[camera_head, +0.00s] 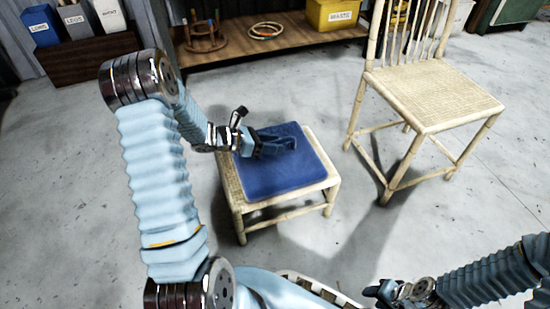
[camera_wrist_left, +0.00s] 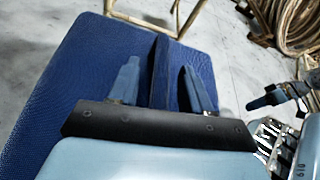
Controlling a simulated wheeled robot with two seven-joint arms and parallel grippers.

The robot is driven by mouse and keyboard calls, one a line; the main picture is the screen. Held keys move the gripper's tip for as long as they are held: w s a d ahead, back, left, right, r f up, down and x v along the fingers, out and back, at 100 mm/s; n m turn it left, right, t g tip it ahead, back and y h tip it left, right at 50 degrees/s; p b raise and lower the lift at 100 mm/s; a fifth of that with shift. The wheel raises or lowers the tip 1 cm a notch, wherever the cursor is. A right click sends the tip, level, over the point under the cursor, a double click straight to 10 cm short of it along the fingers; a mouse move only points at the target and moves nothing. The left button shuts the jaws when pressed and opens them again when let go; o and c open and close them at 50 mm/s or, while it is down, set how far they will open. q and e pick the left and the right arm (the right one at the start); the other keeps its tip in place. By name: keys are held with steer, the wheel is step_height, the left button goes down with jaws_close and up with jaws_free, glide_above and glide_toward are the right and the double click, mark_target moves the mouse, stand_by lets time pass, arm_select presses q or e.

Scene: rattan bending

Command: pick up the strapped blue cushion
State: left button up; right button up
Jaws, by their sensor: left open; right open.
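The blue cushion (camera_head: 280,179) lies flat on the seat of a low rattan stool (camera_head: 233,188). In the left wrist view the cushion (camera_wrist_left: 60,90) fills much of the picture, and a dark blue strap (camera_wrist_left: 161,70) stands up from it. My left gripper (camera_head: 282,143) is over the cushion's far part. In the left wrist view my left gripper (camera_wrist_left: 158,80) is open, with the strap showing between its two fingers; I cannot tell whether they touch it. My right gripper (camera_head: 376,293) is open at the bottom right, away from the stool.
A rattan chair (camera_head: 430,95) stands to the right of the stool. Behind is a wooden shelf (camera_head: 285,48) with a yellow bin (camera_head: 332,14) and rattan rings (camera_head: 265,30). Labelled bins (camera_head: 75,22) stand at the back left. The floor around the stool is clear.

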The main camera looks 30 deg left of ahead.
arm_select(q)
steer(key=shift+c, duration=0.3)
jaws_close()
steer(key=shift+r, duration=0.15)
